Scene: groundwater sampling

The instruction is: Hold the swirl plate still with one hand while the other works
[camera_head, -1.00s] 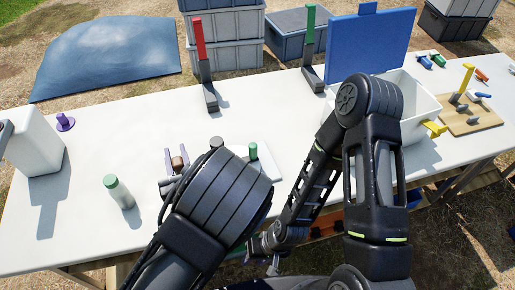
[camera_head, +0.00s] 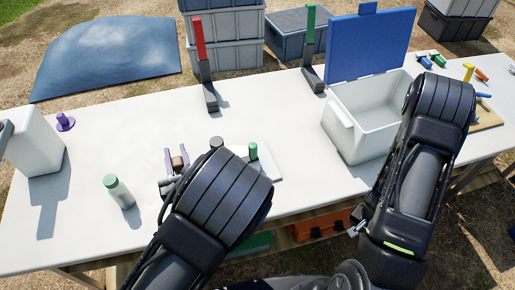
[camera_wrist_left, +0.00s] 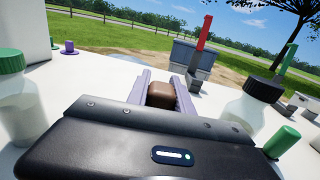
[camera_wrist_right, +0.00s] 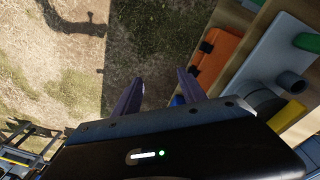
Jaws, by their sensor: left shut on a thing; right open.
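My left gripper (camera_head: 177,161) is shut on a brown block (camera_wrist_left: 161,94), which sits between its purple fingers over the table. A pale plate (camera_head: 271,172) with a green post (camera_head: 253,151) lies just right of it, partly hidden by my left arm. It may be the swirl plate; I cannot tell whether the brown block belongs to it. A black-capped clear bottle (camera_wrist_left: 247,110) stands near the green post in the left wrist view. My right gripper (camera_wrist_right: 158,88) is open and empty, off the table's front edge; it also shows in the head view (camera_head: 357,221).
A green-capped bottle (camera_head: 119,191) stands left of my left gripper. A white open box (camera_head: 362,143) with a blue lid stands at right. Red (camera_head: 203,62) and green (camera_head: 309,47) uprights stand behind. An orange case (camera_wrist_right: 215,58) sits beside my right gripper.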

